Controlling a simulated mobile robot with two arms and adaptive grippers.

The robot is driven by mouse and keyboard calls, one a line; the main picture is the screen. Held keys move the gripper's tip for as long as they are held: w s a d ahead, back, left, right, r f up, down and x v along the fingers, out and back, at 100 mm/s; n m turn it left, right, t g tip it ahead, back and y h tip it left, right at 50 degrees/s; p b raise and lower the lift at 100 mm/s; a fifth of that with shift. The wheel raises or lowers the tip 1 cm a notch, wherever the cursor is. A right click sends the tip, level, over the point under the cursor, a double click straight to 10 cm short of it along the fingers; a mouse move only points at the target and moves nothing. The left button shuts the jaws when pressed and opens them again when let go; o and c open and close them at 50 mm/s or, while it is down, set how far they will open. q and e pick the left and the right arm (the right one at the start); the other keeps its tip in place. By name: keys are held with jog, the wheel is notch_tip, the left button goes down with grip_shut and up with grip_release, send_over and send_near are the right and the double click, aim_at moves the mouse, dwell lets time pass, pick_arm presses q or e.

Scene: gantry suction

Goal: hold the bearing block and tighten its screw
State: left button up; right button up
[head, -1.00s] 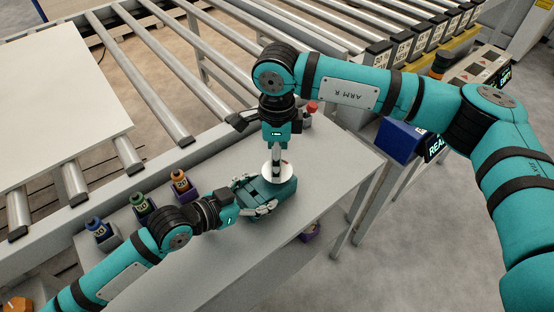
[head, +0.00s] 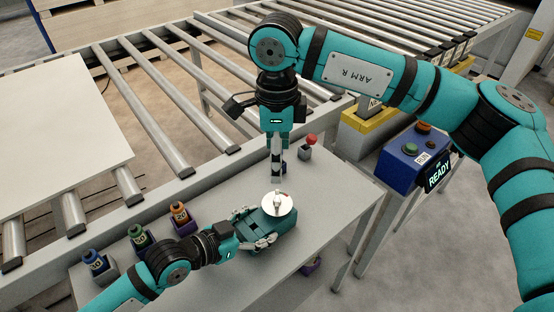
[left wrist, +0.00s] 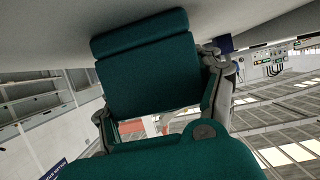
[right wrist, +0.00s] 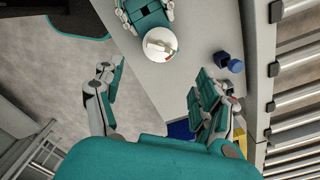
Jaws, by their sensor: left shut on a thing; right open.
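The bearing block (head: 284,228) is a teal block near the right end of the grey table. My left gripper (head: 256,227) is shut on the block from the left; in the left wrist view the block (left wrist: 150,75) fills the space between the fingers. My right gripper (head: 275,172) points down above and slightly behind the disc, apart from it. In the right wrist view its fingers (right wrist: 155,95) are spread and empty, with the disc (right wrist: 160,44) beyond them.
Orange, green and blue-topped holders (head: 140,239) stand on the table's left. A small grey item with a red knob (head: 307,150) stands at the back. A roller conveyor (head: 150,100) runs behind. A blue control box marked READY (head: 402,160) is at the right.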

aim_at(277, 196)
notch_tip(277, 196, down, 12)
dwell(0.6)
jog(key=shift+c, duration=0.4)
